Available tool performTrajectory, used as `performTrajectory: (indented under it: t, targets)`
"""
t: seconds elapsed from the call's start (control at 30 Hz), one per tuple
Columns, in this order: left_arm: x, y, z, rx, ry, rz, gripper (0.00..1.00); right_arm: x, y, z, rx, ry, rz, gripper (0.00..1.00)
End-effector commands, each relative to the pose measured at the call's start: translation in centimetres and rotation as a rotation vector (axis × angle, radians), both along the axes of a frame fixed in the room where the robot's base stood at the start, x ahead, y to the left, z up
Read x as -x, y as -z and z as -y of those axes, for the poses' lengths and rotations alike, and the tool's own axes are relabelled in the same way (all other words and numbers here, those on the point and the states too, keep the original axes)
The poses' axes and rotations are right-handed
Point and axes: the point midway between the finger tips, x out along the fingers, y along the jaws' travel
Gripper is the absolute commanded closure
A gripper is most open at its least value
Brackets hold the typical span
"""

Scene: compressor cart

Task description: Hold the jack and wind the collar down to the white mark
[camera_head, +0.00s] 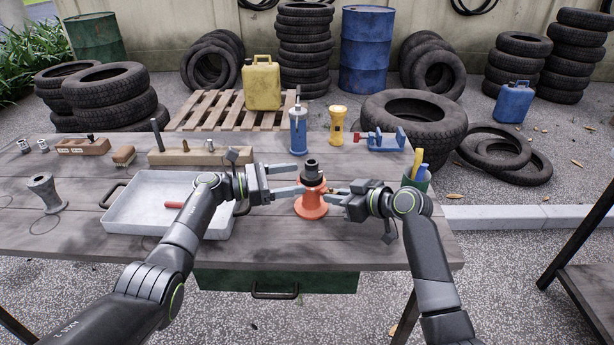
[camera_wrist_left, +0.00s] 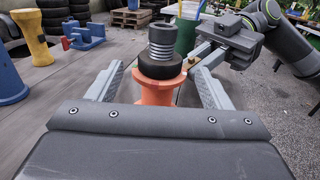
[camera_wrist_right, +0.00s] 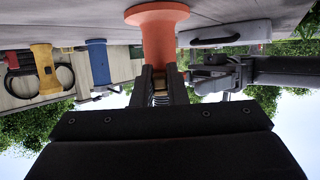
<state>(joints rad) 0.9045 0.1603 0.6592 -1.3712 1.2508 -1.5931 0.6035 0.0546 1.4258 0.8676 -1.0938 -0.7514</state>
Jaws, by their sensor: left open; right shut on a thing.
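The orange jack (camera_head: 311,207) stands upright on the table, its flared base down. In the left wrist view, a dark collar (camera_wrist_left: 160,70) sits around the grey threaded screw (camera_wrist_left: 162,42) at the jack's top. My left gripper (camera_head: 302,178) is open, its fingers on either side of the jack's upper part and apart from the collar. I cannot make out the white mark.
A grey tray (camera_head: 135,232) with a red-handled tool lies left of the jack. A blue bottle-like item (camera_head: 298,135), a yellow item (camera_head: 338,125) and a blue vise (camera_head: 385,140) stand behind. A green cup (camera_head: 416,180) stands near the table's right edge.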

Motion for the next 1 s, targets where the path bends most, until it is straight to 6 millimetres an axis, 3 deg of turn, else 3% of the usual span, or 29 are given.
performTrajectory:
  t: [0.2,0.37,0.77,1.0]
  targets:
    - [1.1,0.1,-4.2,-0.002,-0.001,0.0,0.27,0.0,0.0,0.0,-0.001,0.0,0.001,1.0]
    - [1.4,0.0,-5.6,0.0,0.0,-0.001,0.27,0.0,0.0,0.0,0.0,0.0,0.001,1.0]
    - [1.6,0.0,-5.9,0.0,0.0,-0.001,0.27,0.0,0.0,0.0,-0.001,0.0,0.001,1.0]
    - [2.1,0.9,-5.0,-0.023,-0.049,-0.014,0.27,0.0,0.0,0.0,-0.001,0.0,0.001,1.0]
